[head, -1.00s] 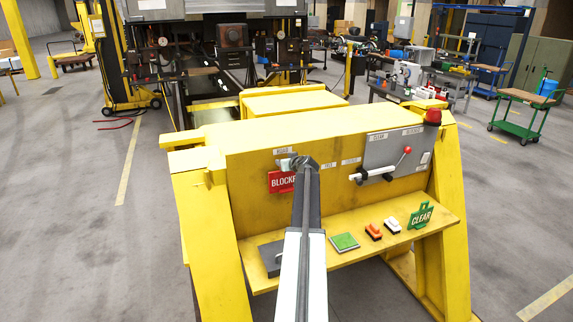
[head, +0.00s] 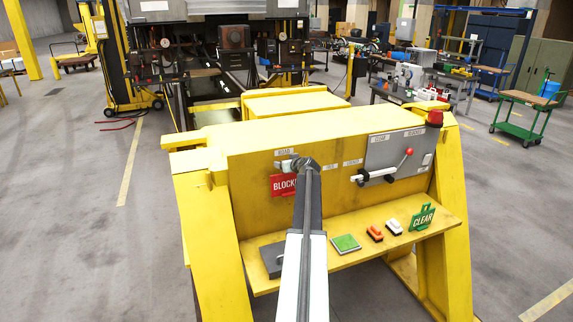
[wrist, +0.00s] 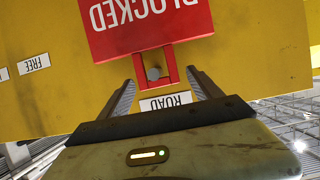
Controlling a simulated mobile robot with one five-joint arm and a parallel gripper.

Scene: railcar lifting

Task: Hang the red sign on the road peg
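The red BLOCKED sign (head: 283,186) is against the yellow panel, just under the ROAD label, partly hidden by my arm in the head view. In the wrist view the red sign (wrist: 148,22) appears upside down. The road peg (wrist: 153,73) shows inside the opening of the sign's red handle frame, so the sign hangs on it. My gripper (wrist: 160,80) is open, with its two fingers apart on either side of the handle frame and clear gaps to it. In the head view my gripper (head: 300,163) is at the peg.
The ledge (head: 300,268) holds a green CLEAR sign (head: 423,217), a green pad (head: 345,243), orange (head: 375,233) and white (head: 393,226) blocks and a dark plate (head: 271,262). A grey plate with a red-knobbed lever (head: 408,153) is at right on the panel.

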